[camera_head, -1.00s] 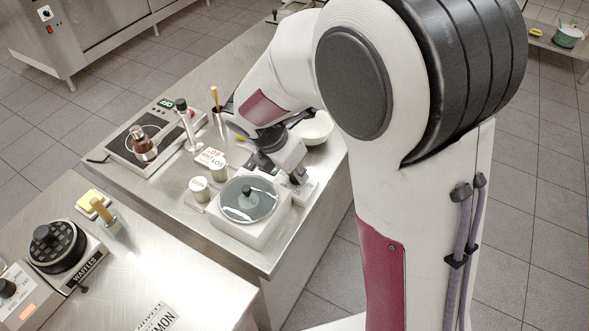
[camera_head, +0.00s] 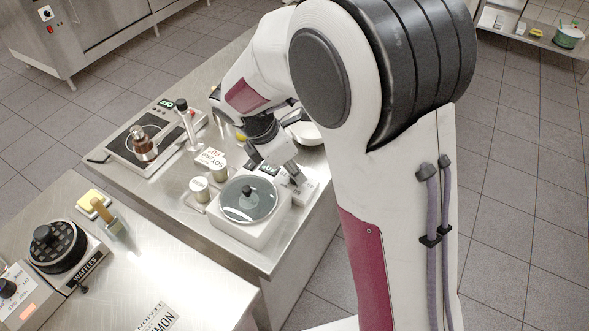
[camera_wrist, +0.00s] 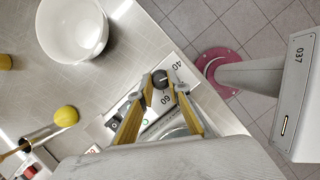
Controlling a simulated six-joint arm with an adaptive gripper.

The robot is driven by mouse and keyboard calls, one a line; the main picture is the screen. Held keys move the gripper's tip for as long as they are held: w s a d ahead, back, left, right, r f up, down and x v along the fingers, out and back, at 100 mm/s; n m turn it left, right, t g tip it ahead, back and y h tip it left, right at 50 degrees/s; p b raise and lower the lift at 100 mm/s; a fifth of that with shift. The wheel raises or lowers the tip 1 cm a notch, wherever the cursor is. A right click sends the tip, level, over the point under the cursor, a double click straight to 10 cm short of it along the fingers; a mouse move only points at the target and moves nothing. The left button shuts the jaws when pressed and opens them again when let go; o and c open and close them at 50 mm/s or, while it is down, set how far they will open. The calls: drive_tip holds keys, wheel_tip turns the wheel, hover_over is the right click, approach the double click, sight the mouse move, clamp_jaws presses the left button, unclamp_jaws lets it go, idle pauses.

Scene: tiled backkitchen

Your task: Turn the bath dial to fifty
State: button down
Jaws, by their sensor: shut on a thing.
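The bath (camera_head: 222,222) is a white box with a round grey lid (camera_head: 248,200) and a black knob, at the front of the steel counter. Its dial (camera_wrist: 160,76) is a small dark knob on a white panel in the wrist view, with printed 40 and 60 beside it. My gripper (camera_wrist: 160,84) is shut on the dial, with one yellow-sided finger on each side. In the head view, my gripper (camera_head: 293,175) reaches down at the bath's right end and hides the dial. I cannot tell the dial's exact setting.
A white bowl (camera_wrist: 72,28) stands behind the bath, near a yellow ball (camera_wrist: 66,116). A hotplate (camera_head: 128,158) is farther left. The counter edge lies close to the dial.

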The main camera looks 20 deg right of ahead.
drive_tip(key=shift+m+g, duration=0.4)
drive_tip(key=shift+m, duration=0.6)
drive_tip(key=c, duration=1.9)
unclamp_jaws()
drive_tip(key=shift+n, duration=0.3)
